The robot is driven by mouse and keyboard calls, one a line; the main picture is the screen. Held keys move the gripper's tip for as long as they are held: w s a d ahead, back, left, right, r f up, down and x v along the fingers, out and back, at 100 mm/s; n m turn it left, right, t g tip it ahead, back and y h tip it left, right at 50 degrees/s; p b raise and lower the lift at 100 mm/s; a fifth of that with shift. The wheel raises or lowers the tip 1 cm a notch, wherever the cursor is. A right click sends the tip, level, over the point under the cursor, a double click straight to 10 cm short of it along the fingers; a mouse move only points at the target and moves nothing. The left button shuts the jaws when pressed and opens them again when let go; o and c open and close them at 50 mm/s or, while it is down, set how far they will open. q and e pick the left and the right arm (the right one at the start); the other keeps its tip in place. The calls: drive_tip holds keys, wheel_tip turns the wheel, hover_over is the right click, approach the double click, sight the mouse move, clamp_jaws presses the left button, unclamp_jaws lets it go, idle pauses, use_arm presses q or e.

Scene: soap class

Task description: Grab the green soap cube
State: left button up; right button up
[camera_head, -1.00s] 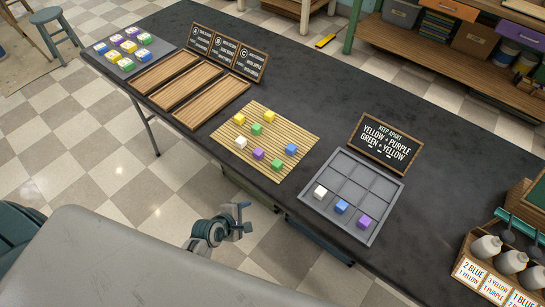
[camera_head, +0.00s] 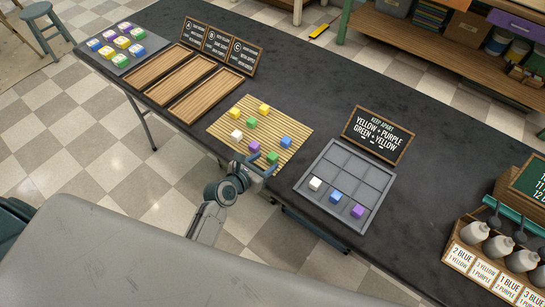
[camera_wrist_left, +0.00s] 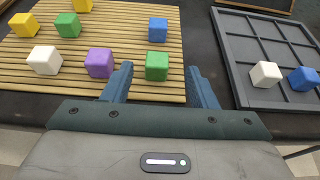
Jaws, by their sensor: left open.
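A green soap cube (camera_head: 271,157) sits at the near edge of the slatted bamboo mat (camera_head: 222,126). It also shows in the left wrist view (camera_wrist_left: 157,66), lying between the lines of my two fingers, ahead of the palm. Another green cube (camera_head: 251,123) sits farther back on the mat. My left gripper (camera_head: 263,159) is open and empty at the mat's near edge, with its fingers reaching beside the nearer green cube; I cannot tell whether they touch it. My right gripper is not in view.
A purple cube (camera_head: 254,146) is close left of the nearer green cube. A blue cube (camera_head: 286,142), a white cube (camera_head: 237,135) and yellow cubes (camera_head: 264,109) share the mat. A grey gridded tray (camera_head: 375,166) holding cubes stands to the right, with a sign (camera_head: 378,135) behind it.

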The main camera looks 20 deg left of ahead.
sight(271, 157)
use_arm(q)
drive_tip(key=shift+f+x, duration=0.15)
drive_tip(key=shift+x, duration=1.35)
drive_tip(key=shift+f+x, duration=0.1)
drive_tip(key=shift+x, duration=1.45)
drive_tip(key=shift+s+a+r, duration=0.1)
drive_tip(key=shift+s+a, duration=0.05)
drive_tip(key=shift+a, duration=0.05)
drive_tip(key=shift+c, duration=0.8)
drive_tip(key=c, duration=0.9)
